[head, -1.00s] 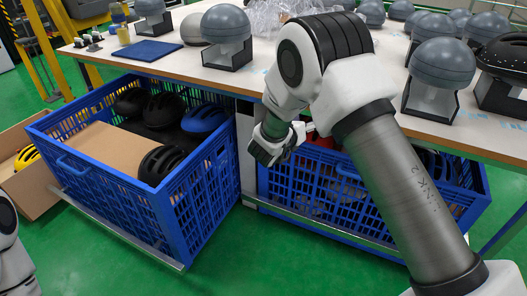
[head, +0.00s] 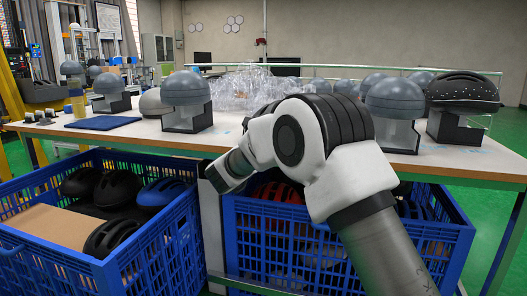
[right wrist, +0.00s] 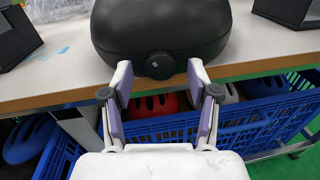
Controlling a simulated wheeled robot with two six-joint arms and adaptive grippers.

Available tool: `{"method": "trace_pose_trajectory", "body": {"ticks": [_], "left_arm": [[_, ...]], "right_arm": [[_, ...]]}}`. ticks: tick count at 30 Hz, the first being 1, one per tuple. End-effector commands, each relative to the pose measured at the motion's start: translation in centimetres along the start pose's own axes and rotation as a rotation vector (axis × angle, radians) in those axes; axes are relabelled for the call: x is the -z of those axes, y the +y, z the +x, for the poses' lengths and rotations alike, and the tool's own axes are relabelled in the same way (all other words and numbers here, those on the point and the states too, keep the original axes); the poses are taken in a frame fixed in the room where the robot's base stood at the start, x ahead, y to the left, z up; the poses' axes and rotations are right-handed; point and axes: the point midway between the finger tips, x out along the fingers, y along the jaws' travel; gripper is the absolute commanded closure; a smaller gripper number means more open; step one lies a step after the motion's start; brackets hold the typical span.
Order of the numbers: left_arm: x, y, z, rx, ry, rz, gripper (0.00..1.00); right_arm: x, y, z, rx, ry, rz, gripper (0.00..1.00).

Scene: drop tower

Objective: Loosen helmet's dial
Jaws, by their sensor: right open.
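A smooth black helmet (right wrist: 160,22) sits at the table's front edge in the right wrist view. Its round black dial (right wrist: 159,66) faces my right gripper. My right gripper (right wrist: 159,82) is open, with one finger to the left and one to the right of the dial. A gap shows on both sides, so the fingers look apart from it. In the head view my right arm covers the middle of the table edge, and I cannot make out this helmet or the fingertips there. My left gripper is not in view.
The table (head: 245,128) carries grey headforms on stands (head: 187,100), a dotted black helmet (head: 463,92) and clear plastic wrap (head: 250,88). Blue crates with helmets stand below, at left (head: 140,270) and under the right side (head: 440,245). A blue mat (head: 103,123) lies at left.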

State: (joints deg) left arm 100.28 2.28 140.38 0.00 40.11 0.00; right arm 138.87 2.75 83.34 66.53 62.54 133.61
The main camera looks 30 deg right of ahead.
Motion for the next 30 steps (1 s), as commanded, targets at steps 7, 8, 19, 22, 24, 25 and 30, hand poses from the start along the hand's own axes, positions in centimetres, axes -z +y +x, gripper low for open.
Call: {"method": "trace_pose_trajectory", "body": {"ticks": [7,8,19,22,24,25,30], "left_arm": [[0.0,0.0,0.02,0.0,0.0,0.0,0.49],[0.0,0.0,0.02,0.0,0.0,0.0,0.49],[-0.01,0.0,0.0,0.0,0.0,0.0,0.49],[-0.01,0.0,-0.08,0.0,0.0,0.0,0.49],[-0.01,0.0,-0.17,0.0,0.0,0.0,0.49],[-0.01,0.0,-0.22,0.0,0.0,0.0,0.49],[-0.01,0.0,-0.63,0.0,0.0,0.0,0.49]], "right_arm": [[0.0,-0.01,0.21,0.0,0.0,-0.001,0.44],[0.01,-0.01,0.21,0.0,0.0,-0.001,0.54],[0.03,-0.01,0.18,0.0,0.001,-0.005,1.0],[0.02,-0.01,0.18,0.0,0.001,-0.018,1.0],[0.01,-0.01,0.18,0.0,0.001,-0.034,1.0],[0.01,-0.01,0.18,0.0,0.001,-0.043,1.0],[-0.02,0.0,0.17,0.0,0.002,-0.125,1.0]]}}
